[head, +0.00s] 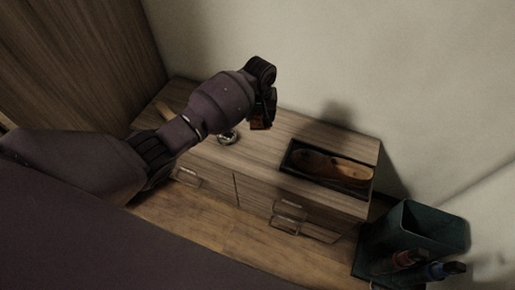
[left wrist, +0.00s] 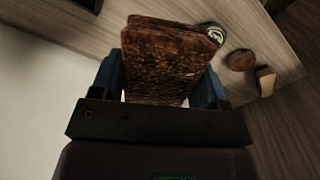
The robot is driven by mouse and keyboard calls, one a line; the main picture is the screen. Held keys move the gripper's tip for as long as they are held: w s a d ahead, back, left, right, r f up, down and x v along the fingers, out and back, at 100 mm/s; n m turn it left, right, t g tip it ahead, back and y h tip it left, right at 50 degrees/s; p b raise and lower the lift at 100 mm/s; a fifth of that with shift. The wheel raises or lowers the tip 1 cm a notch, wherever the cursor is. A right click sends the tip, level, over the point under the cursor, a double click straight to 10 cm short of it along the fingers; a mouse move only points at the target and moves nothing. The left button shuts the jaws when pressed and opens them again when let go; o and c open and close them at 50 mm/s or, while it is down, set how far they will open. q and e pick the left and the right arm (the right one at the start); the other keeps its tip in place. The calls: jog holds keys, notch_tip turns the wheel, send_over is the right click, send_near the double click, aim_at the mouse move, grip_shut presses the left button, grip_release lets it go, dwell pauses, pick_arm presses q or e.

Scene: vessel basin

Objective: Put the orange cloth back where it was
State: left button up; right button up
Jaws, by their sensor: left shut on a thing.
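My left gripper (head: 265,106) is above the top of a low wooden cabinet, near its back. It is shut on the cloth, a dark orange-brown folded piece that shows as a small patch (head: 260,124) under the fingers. In the left wrist view the cloth (left wrist: 168,55) is a thick, rough-textured slab between the two blue fingers. It appears held clear of the cabinet top. My right gripper is not in view.
The cabinet top (head: 262,150) carries a dark tray (head: 284,163) with a brown wooden shoe-like thing (head: 328,168) and a small round metal object (head: 228,138). A dark bin (head: 405,235) stands at the right. Drawers with clear handles (head: 288,209) face the front.

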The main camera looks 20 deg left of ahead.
pick_arm(q)
jog(key=b, duration=0.4)
send_near(259, 152)
jog(key=shift+f, duration=0.1)
jog(key=shift+w+f, duration=0.1)
jog(key=shift+f, duration=0.45)
jog(key=shift+f+b, duration=0.25)
jog(key=shift+b, duration=0.1)
jog(key=f+b, duration=0.1)
jog(key=f, duration=0.3)
jog(key=shift+s+f+b, duration=0.15)
jog(key=shift+s+b, duration=0.05)
jog(key=shift+b, duration=0.15)
jog(key=shift+w+f, duration=0.15)
jog(key=shift+f, duration=0.4)
jog(key=shift+r, duration=0.25)
jog(key=shift+f, duration=0.15)
jog(key=o, duration=0.8)
jog(key=shift+o, duration=0.2)
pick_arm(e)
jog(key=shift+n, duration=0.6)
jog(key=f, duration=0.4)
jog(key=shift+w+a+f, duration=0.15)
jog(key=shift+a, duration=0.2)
